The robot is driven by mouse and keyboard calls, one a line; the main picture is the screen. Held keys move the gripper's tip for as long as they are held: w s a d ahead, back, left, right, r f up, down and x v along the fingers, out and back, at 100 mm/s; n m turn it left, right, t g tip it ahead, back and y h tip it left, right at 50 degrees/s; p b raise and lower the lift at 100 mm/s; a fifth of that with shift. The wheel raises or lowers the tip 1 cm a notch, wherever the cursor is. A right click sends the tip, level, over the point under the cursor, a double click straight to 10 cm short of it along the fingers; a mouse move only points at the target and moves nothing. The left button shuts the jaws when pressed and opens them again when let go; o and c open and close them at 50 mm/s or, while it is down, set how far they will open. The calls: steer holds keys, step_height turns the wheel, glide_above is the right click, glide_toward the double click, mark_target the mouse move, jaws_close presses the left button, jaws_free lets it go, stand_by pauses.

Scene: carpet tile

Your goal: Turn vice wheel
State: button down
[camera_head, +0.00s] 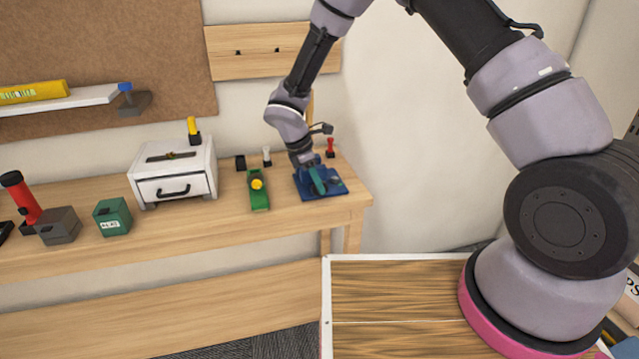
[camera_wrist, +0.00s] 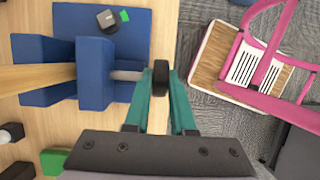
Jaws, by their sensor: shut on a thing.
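The blue vice (camera_head: 330,187) sits on the right end of the wooden workbench. In the wrist view its blue body (camera_wrist: 95,70) fills the upper left, with a wooden bar (camera_wrist: 45,76) between its jaws. A grey screw runs right from it to a small dark wheel (camera_wrist: 160,80). My gripper (camera_wrist: 160,92), with teal fingers, is shut on the wheel from both sides. In the head view my gripper (camera_head: 318,182) reaches down over the vice and hides part of it; the wheel cannot be made out there.
A green tool with a yellow knob (camera_head: 257,186) stands just left of the vice, with a white drawer box (camera_head: 175,170) further left. A red-handled item (camera_head: 330,148) stands behind the vice. Beyond the bench edge lie grey carpet and a pink-framed piece (camera_wrist: 262,60).

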steer(key=shift+a+t+h, duration=0.2)
steer(key=shift+t+h, duration=0.1)
steer(key=shift+h, duration=0.7)
steer(key=c, duration=0.8)
jaws_free()
steer(key=shift+f, duration=0.1)
steer(key=shift+o, duration=0.2)
steer(key=v, duration=1.1)
steer(key=shift+f, duration=0.1)
